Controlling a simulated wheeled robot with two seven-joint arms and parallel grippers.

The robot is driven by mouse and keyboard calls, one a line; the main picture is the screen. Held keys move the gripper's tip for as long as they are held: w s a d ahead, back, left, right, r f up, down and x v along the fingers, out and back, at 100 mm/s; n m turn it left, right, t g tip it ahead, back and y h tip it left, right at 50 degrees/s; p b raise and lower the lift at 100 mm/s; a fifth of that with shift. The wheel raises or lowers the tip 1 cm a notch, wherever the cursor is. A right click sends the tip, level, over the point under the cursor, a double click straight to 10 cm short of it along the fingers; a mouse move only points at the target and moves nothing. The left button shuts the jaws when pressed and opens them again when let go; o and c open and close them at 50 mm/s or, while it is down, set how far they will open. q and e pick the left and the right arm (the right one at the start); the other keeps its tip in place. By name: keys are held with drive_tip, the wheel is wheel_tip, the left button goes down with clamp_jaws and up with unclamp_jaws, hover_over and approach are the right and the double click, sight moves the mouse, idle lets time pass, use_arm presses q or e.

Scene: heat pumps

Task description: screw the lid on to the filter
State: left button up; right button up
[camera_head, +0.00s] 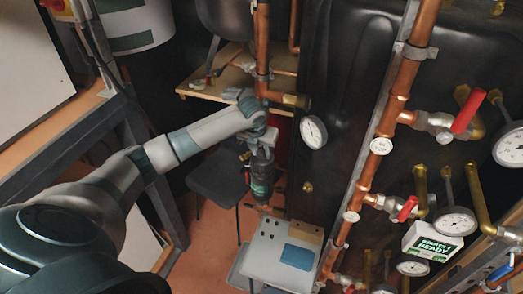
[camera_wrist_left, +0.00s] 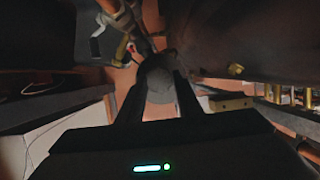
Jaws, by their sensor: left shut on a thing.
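My left gripper (camera_head: 262,140) is at the end of the arm reaching in from the left in the head view. A dark cylinder with a green band, which looks to be the filter (camera_head: 262,176), stands upright just below it, beside the copper pipework. In the left wrist view my left gripper (camera_wrist_left: 158,98) has its two dark fingers on either side of a dark grey rounded piece, apparently the lid (camera_wrist_left: 159,78), and is shut on it. I cannot tell in these views whether lid and filter touch or how the thread sits. My right gripper is not in view.
A vertical copper pipe (camera_head: 379,150) with red-handled valves and gauges runs right of centre. A round gauge (camera_head: 313,132) sits close right of my gripper on the dark tank (camera_head: 335,65). A grey table (camera_head: 268,262) with a blue pad and a dark chair (camera_head: 216,180) stand below.

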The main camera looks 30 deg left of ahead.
use_arm(q)
drive_tip(key=shift+f, duration=0.65)
idle(0.6)
drive_tip(key=shift+f, duration=0.1)
idle(0.6)
drive_tip(key=shift+f, duration=0.5)
idle(1.1)
drive_tip(key=shift+a+m, duration=0.1)
drive_tip(key=shift+m, duration=0.4)
drive_tip(key=shift+m+h, duration=0.6)
drive_tip(key=shift+m, duration=0.7)
drive_tip(key=shift+a, duration=0.1)
